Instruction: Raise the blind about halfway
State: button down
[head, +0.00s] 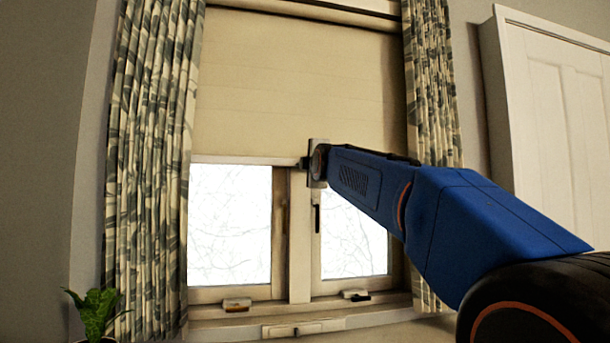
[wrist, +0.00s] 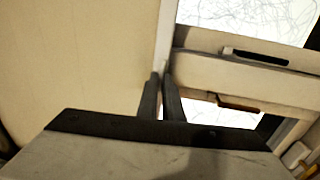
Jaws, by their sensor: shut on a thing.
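The cream blind (head: 300,85) hangs in the upper part of the window in the head view. Its bottom bar (head: 240,160) is around the middle of the window, with bare glass below. My gripper (head: 306,163) is at that bar, near its middle, shut on it. In the wrist view the blind (wrist: 80,60) fills the left side. There, the two dark fingers of my gripper (wrist: 160,88) close on the pale bottom bar (wrist: 165,45). My arm hides the right part of the bar in the head view.
Patterned curtains hang on the left (head: 150,150) and right (head: 432,90) of the window. The window frame has handles (head: 317,218) close behind the blind. A green plant (head: 93,312) stands at lower left. A white panelled door (head: 560,110) is at right.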

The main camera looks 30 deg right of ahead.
jog(key=shift+r, duration=0.65)
jog(key=c, duration=1.9)
grip_release()
jog(key=shift+a, duration=0.1)
jog(key=shift+c, duration=0.2)
jog(key=v, duration=1.7)
jog(key=shift+a+f, duration=0.15)
